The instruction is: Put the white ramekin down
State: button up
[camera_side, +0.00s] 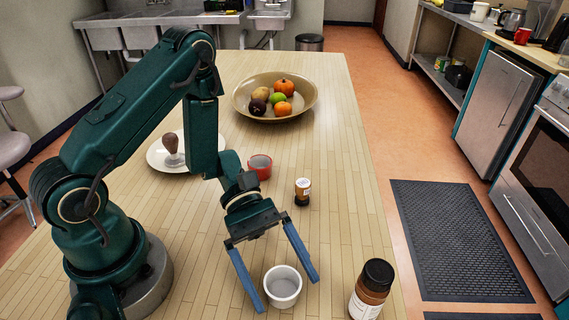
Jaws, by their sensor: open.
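The white ramekin (283,299) sits upright on the wooden table near its front edge in the picture, and it looks empty. My gripper (287,293) points down over it with its two blue fingers spread wide. One finger is to the left of the ramekin and the other is to its right. A gap shows between the right finger and the ramekin. The left finger's tip is close to the ramekin's left side, and I cannot tell whether it touches.
A brown jar with a black lid (371,290) stands right of the ramekin. A small bottle (302,191) and a red ramekin (260,167) stand behind. Farther back are a plate (158,161) holding a brown-topped object and a fruit bowl (243,103). The table's right edge is near the jar.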

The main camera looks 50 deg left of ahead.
jog(key=v, duration=1.1)
jog(key=shift+r, duration=0.1)
jog(key=shift+s+r+m+g+y, duration=0.3)
jog(key=shift+r+m+y, duration=0.2)
jog(key=shift+m+y, duration=0.2)
jog(key=s+a+r+m+t+y, duration=0.2)
jog(key=s+r+m+t+y, duration=0.2)
jog(key=r+m+t+y, duration=0.4)
jog(key=shift+r+m+y, duration=1.05)
jog(key=shift+m+y, duration=0.95)
jog(key=shift+m, duration=0.9)
jog(key=shift+s, duration=0.1)
